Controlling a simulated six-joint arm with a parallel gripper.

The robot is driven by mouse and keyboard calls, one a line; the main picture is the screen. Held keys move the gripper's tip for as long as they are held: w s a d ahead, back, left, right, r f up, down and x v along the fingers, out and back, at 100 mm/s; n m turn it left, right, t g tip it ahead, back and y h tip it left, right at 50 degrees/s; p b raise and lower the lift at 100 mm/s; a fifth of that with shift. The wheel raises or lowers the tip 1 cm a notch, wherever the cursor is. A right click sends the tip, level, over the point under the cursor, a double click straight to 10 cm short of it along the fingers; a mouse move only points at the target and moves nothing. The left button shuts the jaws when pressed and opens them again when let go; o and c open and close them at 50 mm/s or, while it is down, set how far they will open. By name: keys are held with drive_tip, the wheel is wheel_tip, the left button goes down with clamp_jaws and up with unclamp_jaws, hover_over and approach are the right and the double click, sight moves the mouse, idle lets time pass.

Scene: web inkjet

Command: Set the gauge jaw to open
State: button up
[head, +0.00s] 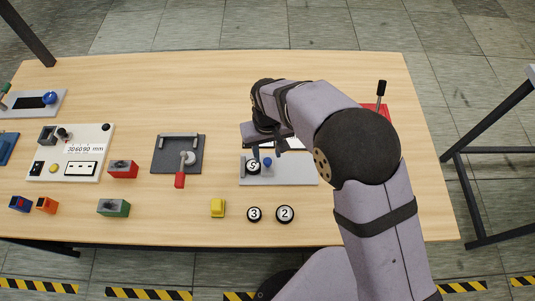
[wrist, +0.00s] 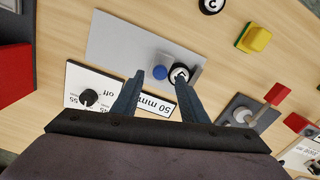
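The grey plate (head: 295,170) looks like the gauge. It has an upright block at its left end and a blue knob (head: 267,161), also in the wrist view (wrist: 160,72). A black-and-white disc marked 5 (head: 253,167) sits on the plate left of the knob. The jaw itself is not clear. My gripper (wrist: 160,77) is over the plate with its two dark blue fingers apart. In the wrist view the knob shows between the fingertips, and the disc (wrist: 179,70) is by the right fingertip. I cannot tell whether either finger touches them.
A white panel with a dial (wrist: 88,97) and a 50 mm readout (wrist: 152,104) lies beside the plate, mostly behind my arm in the head view. Discs 3 (head: 254,214) and 2 (head: 285,214) and a yellow block (head: 217,208) lie in front. A red-handled fixture (head: 165,160) stands left.

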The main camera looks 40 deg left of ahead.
sight(268, 161)
drive_tip(key=shift+f+p, duration=0.4)
drive_tip(key=shift+f, duration=1.2)
drive_tip(key=shift+c, duration=0.6)
clamp_jaws()
drive_tip(key=shift+w+d, duration=1.4)
drive_tip(key=shift+w, duration=0.05)
drive_tip(key=shift+o, duration=0.6)
unclamp_jaws()
drive_tip(key=shift+r, duration=0.15)
